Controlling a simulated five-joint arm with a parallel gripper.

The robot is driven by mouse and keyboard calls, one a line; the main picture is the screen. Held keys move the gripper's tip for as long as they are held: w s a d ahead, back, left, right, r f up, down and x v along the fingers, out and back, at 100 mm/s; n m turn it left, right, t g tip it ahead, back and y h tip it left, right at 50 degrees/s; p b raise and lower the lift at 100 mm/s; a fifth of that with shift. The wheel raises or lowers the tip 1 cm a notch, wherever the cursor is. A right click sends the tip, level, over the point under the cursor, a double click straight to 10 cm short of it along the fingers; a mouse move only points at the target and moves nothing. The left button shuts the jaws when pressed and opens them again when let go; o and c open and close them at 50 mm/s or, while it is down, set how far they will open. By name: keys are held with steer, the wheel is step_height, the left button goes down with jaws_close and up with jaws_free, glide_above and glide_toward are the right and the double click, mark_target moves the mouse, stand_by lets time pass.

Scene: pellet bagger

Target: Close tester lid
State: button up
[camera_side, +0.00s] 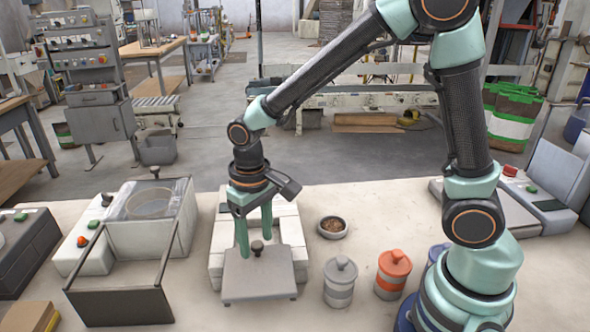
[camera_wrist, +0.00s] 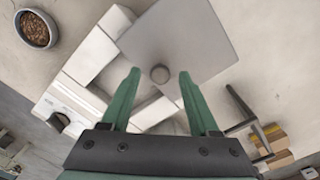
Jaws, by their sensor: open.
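The tester looks to be the white block-like unit (camera_side: 215,262) in the middle of the bench, though no label shows. Its flat grey lid (camera_side: 262,277) lies toward the front, and white parts of the body are bare behind it. The lid has a small dark round knob (camera_side: 257,247). My gripper (camera_side: 254,245) points down over the lid, with its green fingers apart on either side of the knob. In the wrist view, the knob (camera_wrist: 160,74) lies between the open fingertips (camera_wrist: 159,72), with a gap on each side. The grey lid (camera_wrist: 190,35) also shows there.
A machine with a clear knobbed cover (camera_side: 150,202) and a dark open frame (camera_side: 120,305) stands to the left. A bowl of pellets (camera_side: 333,227), a grey canister (camera_side: 340,282) and an orange-topped canister (camera_side: 393,274) stand to the right. Bench between canisters and right-hand scale is partly clear.

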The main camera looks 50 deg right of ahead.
jaws_close()
steer(key=shift+r, duration=0.1)
stand_by(1.2)
